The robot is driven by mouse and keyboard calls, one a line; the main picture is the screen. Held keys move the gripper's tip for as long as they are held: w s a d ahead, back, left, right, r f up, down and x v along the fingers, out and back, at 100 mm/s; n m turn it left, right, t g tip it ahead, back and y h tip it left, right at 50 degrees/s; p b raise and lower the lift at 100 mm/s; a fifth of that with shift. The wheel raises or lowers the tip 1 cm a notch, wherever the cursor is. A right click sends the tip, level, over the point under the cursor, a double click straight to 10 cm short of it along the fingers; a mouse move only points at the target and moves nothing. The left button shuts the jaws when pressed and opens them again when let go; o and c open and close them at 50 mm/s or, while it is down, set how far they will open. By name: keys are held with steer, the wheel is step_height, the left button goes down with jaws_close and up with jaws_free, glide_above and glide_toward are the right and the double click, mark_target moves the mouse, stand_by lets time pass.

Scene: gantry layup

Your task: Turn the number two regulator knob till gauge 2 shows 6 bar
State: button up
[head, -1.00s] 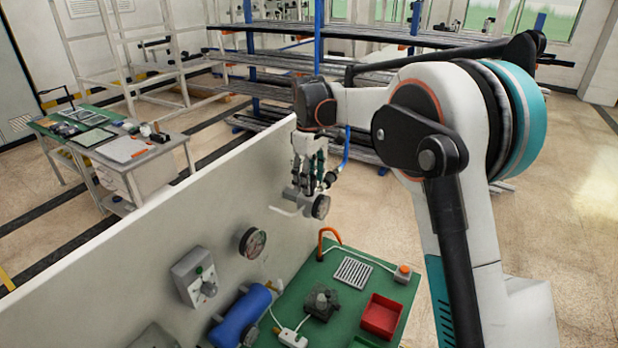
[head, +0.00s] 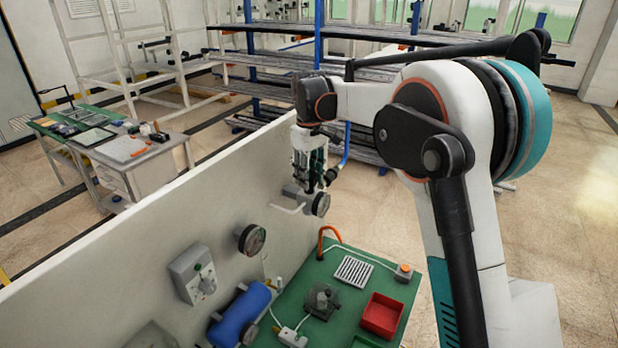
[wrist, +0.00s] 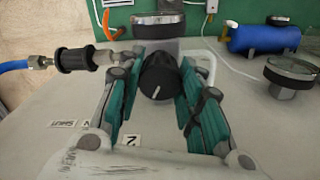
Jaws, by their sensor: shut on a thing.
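The number two regulator knob (wrist: 160,76) is black with a white pointer line, and sits between the teal finger pads of my gripper (wrist: 158,98) in the wrist view. A white label with a 2 (wrist: 131,140) is on the panel by it. My gripper is shut on this knob; in the head view my gripper (head: 308,186) covers the knob at the panel's far end. Gauge 2 (wrist: 158,22) is just beyond the knob, seen nearly edge-on. It also shows in the head view (head: 321,204), where its reading is too small to tell.
A blue tank (head: 240,315) and red tray (head: 380,314) are on the green bench. A blue hose with a black coupling (wrist: 75,59) is left of my fingers.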

steer(key=m+b, duration=0.1)
steer(key=m, duration=0.2)
steer(key=shift+f+m, duration=0.1)
steer(key=shift+m, duration=0.2)
steer(key=shift+m+b, duration=0.4)
steer(key=shift+m, duration=1.3)
steer(key=o, duration=1.1)
steer(key=shift+r, duration=0.2)
step_height(320, 180, up, 12)
steer(key=shift+f, duration=0.1)
